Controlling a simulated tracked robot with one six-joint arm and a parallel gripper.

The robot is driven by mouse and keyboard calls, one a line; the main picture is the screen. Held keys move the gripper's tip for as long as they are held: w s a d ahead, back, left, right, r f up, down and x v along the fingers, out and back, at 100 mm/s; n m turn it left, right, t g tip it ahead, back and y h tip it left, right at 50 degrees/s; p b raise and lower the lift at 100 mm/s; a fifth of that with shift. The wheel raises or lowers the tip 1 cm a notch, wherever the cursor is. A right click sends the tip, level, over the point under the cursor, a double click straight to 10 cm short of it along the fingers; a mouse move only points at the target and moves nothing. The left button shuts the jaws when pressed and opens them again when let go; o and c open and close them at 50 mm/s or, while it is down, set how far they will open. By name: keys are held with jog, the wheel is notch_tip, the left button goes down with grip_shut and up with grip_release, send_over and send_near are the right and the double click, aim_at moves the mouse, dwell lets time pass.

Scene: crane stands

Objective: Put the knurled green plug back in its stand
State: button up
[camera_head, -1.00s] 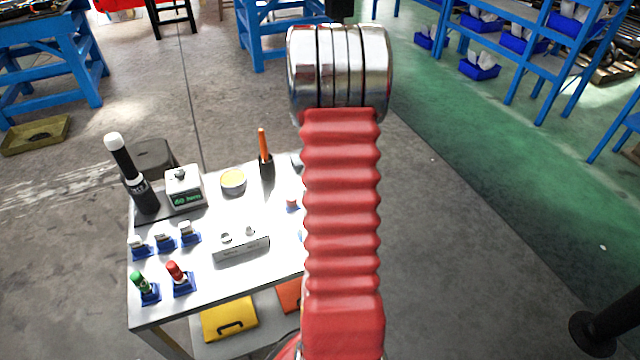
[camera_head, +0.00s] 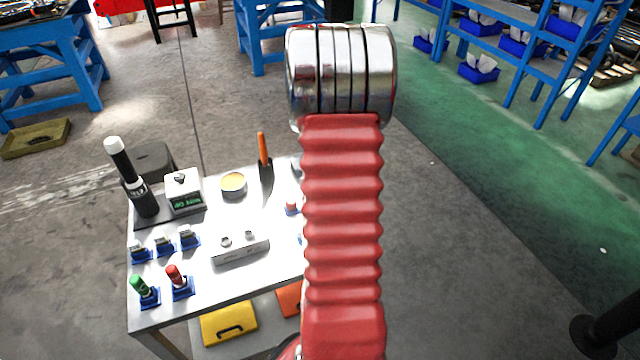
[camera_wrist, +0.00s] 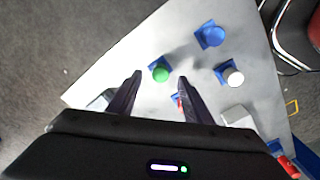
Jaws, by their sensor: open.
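In the wrist view, my gripper (camera_wrist: 159,78) is open and empty, its two dark fingers spread apart. A green-topped plug (camera_wrist: 160,73) shows from above between the fingertips, with a bit of blue stand beside it. I cannot tell from here whether the fingers are down around it or above it, nor whether its surface is knurled. In the head view, a green plug (camera_head: 138,285) leans in a blue stand (camera_head: 150,300) at the table's front left corner. I cannot tell whether both views show the same plug. My gripper is hidden in the head view.
In the wrist view, a blue round piece (camera_wrist: 212,36) and a white-topped plug (camera_wrist: 232,76) stand to the right, close by. In the head view, a red plug (camera_head: 175,275), several white-topped pieces (camera_head: 164,243) and a black-and-white cylinder (camera_head: 132,178) stand on the table (camera_head: 215,285).

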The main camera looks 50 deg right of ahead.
jog(key=shift+r, duration=0.95)
jog(key=shift+r, duration=0.1)
notch_tip(320, 180, up, 14)
jog(key=shift+f, duration=0.25)
dwell(0.6)
